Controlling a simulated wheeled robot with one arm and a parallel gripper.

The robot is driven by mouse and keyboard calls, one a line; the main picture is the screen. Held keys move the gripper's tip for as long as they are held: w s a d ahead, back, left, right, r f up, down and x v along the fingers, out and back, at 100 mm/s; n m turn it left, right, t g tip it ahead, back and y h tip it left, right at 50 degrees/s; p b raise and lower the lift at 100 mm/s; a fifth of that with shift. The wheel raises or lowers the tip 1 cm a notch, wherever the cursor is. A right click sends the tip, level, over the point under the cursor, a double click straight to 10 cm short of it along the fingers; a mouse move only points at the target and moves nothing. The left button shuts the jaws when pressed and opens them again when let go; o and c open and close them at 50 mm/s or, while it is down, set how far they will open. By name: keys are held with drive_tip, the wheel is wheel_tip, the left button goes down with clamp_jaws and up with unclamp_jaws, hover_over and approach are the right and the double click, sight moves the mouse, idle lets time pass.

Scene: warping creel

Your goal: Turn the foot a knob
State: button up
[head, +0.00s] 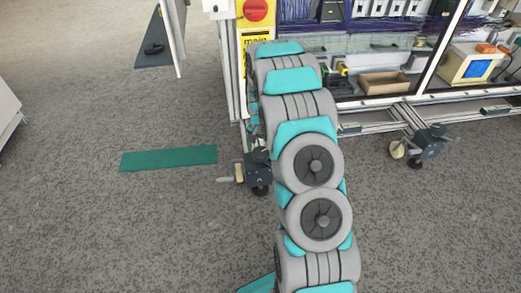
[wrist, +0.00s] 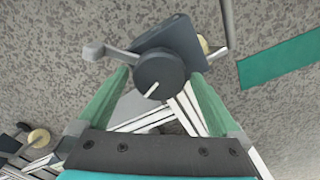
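The foot a knob (wrist: 160,78) is a dark round knob with a white pointer line slanting down and left in the wrist view. It sits on the near side of a dark foot housing (wrist: 175,40), with a grey lever (wrist: 97,51) sticking out to the left. My gripper (wrist: 160,76) has two green fingers, one on each side of the knob, and they look slightly apart from it. Whether they touch is hard to tell. In the head view a foot housing (head: 256,168) shows beside my arm; my arm hides the gripper and the knob.
A second foot (head: 430,142) stands at the right under the creel frame (head: 375,101). A green floor strip (head: 168,158) lies left of the near foot. A red round switch (head: 256,10) on yellow is above.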

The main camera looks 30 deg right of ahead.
sight(260, 152)
drive_tip(key=shift+r, duration=3.85)
drive_tip(key=shift+r, duration=0.1)
